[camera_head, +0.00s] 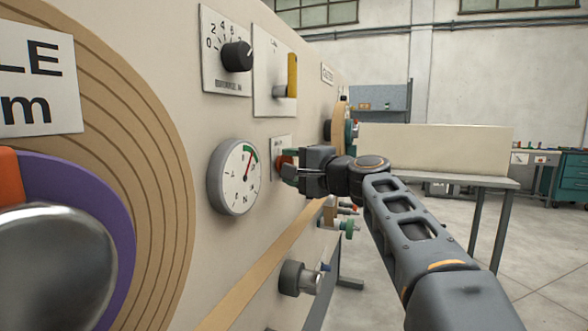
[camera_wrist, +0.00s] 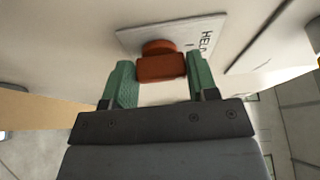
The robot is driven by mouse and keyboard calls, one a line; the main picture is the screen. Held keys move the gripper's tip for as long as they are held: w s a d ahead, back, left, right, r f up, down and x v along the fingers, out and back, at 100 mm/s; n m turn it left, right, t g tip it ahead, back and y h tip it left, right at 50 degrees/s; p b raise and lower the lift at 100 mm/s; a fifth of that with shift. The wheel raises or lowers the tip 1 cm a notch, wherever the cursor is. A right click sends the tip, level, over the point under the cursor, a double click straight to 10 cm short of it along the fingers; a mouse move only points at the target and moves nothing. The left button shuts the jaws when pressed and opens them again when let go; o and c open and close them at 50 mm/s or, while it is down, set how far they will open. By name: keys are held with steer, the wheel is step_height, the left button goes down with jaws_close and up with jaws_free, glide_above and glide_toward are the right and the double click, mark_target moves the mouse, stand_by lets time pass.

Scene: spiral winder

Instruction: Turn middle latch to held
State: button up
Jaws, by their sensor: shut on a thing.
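The orange-red latch (camera_wrist: 162,67) sticks out from a small white plate (camera_wrist: 206,32) on the panel. Printing on the plate beside the latch reads "HELD", seen at a slant. My gripper (camera_head: 287,168) reaches the panel from the right, just right of the round gauge. In the wrist view its two green fingers (camera_wrist: 161,72) stand one on each side of the latch's bar, shut on it. The bar lies across the gap between the fingers. In the head view the fingers hide most of the latch, and only a bit of orange shows.
The gauge (camera_head: 234,177) is close left of my gripper. Above are a black dial knob (camera_head: 237,56) and a yellow lever (camera_head: 292,75). Below, a green-ended fitting (camera_head: 347,226) and a dark round knob (camera_head: 297,279) jut out. Open floor lies right of the panel.

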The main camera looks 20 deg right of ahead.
steer(key=shift+f, duration=0.15)
steer(key=o, duration=0.9)
steer(key=p+v, duration=0.1)
steer(key=v, duration=1.3)
steer(key=shift+a, duration=0.15)
